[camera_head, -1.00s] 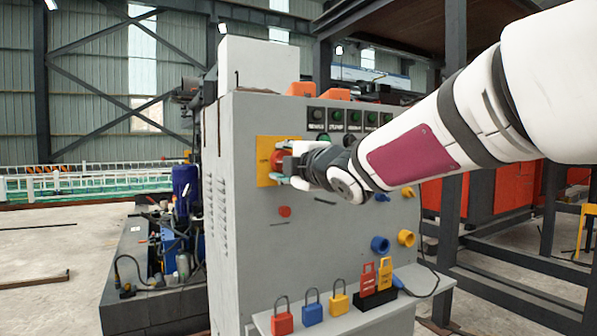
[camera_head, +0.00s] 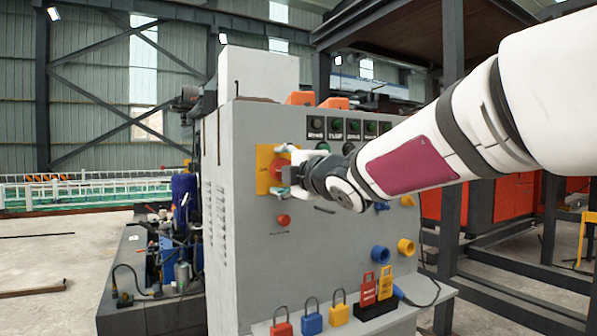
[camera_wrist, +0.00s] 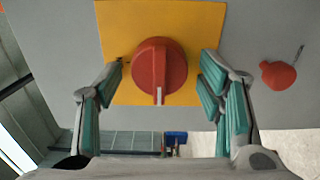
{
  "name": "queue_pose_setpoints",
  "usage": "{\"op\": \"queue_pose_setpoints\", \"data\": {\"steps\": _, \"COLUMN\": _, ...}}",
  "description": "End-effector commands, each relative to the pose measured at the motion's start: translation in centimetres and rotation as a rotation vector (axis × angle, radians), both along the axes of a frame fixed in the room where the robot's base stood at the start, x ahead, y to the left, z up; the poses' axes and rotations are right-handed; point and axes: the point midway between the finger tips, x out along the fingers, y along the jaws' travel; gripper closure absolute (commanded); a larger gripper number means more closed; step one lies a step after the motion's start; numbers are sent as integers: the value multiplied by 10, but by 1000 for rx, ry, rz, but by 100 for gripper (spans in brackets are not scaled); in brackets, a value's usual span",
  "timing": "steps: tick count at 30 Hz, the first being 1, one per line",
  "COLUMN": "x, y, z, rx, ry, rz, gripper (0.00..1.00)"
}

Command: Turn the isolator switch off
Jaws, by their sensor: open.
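The isolator switch is a round red knob (camera_wrist: 158,70) with a raised grip bar and a pale mark, on a yellow plate (camera_wrist: 205,25). In the head view the knob (camera_head: 277,166) and plate (camera_head: 263,172) sit on the upper left of the grey cabinet's front, partly hidden by my gripper. My gripper (camera_wrist: 160,90) is open in the wrist view, with its green-padded fingers on either side of the knob and visible gaps to it. In the head view my gripper (camera_head: 285,180) is right at the knob. Contact cannot be told.
A small red button (camera_head: 284,220) is below the plate; it also shows in the wrist view (camera_wrist: 279,74). The grey cabinet (camera_head: 250,270) carries a shelf with padlocks (camera_head: 311,318) and tags (camera_head: 377,285). Blue (camera_head: 380,254) and yellow (camera_head: 405,246) fittings protrude at the right.

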Motion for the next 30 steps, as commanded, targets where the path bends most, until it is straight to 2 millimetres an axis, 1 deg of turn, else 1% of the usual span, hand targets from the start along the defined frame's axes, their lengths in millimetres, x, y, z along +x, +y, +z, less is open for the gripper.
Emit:
{"op": "queue_pose_setpoints", "data": {"steps": 5, "x": -11, "y": -8, "z": 1, "rx": 0, "ry": -2, "rz": -1, "gripper": 38}}
{"op": "queue_pose_setpoints", "data": {"steps": 8, "x": -25, "y": -18, "z": 1, "rx": 0, "ry": -1, "rz": -2, "gripper": 38}}
{"op": "queue_pose_setpoints", "data": {"steps": 15, "x": -66, "y": -45, "z": 1, "rx": -1, "ry": -2, "rz": -2, "gripper": 38}}
{"op": "queue_pose_setpoints", "data": {"steps": 21, "x": -90, "y": -61, "z": 1, "rx": 0, "ry": -2, "rz": -1, "gripper": 38}}
{"op": "queue_pose_setpoints", "data": {"steps": 25, "x": -97, "y": -66, "z": 0, "rx": -1, "ry": -1, "rz": 0, "gripper": 38}}
{"op": "queue_pose_setpoints", "data": {"steps": 30, "x": -99, "y": -67, "z": 0, "rx": 0, "ry": 0, "rz": 0, "gripper": 38}}
